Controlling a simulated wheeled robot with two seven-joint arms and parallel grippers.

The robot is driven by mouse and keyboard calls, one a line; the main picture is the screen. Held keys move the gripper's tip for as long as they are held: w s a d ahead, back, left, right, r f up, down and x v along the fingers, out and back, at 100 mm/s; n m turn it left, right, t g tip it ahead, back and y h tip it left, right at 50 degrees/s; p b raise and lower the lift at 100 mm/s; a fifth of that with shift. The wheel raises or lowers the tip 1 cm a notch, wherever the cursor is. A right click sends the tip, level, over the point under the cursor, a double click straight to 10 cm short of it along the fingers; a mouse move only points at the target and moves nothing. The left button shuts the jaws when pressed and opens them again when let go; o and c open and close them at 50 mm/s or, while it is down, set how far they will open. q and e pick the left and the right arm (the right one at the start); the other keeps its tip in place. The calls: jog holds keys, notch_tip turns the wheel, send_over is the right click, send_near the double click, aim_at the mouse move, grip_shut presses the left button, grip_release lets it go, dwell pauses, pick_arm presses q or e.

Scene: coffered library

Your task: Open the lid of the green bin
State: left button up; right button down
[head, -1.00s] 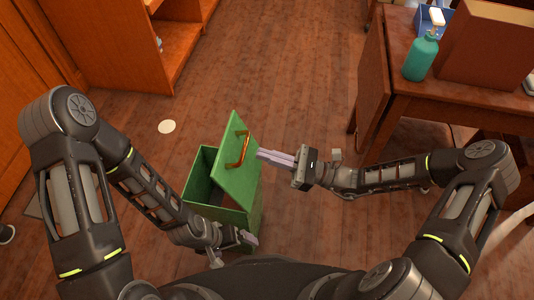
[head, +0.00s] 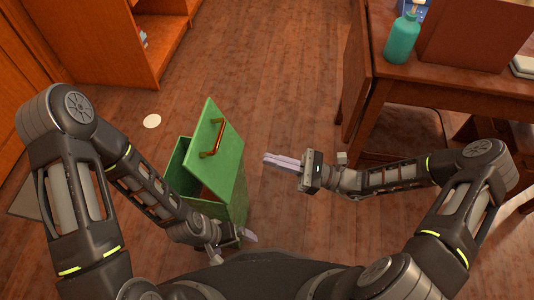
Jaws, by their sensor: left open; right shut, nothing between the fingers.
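The green bin (head: 233,216) stands on the wooden floor in front of me. Its green lid (head: 222,165) is raised and tilted, with the bin's opening showing at the left. A copper-coloured handle (head: 214,140) is on the lid's face. My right gripper (head: 266,160) is shut and empty, just right of the lid, with a gap between its fingertips and the lid. My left gripper (head: 250,238) is low at the bin's near side; its fingers are partly hidden, and I cannot tell whether it touches the bin.
A wooden desk (head: 420,85) with a teal bottle (head: 402,40) and a brown box (head: 475,35) stands at the right. A wooden shelf unit (head: 110,50) is at the upper left. A pale disc (head: 152,121) lies on the floor.

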jog(key=s+a+f+n+g+h, duration=0.4)
jog(key=s+f+g, duration=0.1)
jog(key=s+f, duration=0.35)
jog(key=s+d+f+n+h, duration=0.3)
jog(key=f+n+h, duration=0.2)
jog(key=n+h, duration=0.1)
jog(key=s+d+f+n+h, duration=0.3)
jog(key=f+n+h, duration=0.3)
jog(key=n, duration=0.2)
jog(key=shift+s+n+t, duration=0.3)
jog(key=shift+s+n, duration=0.05)
jog(key=shift+n, duration=0.05)
jog(key=shift+f, duration=0.1)
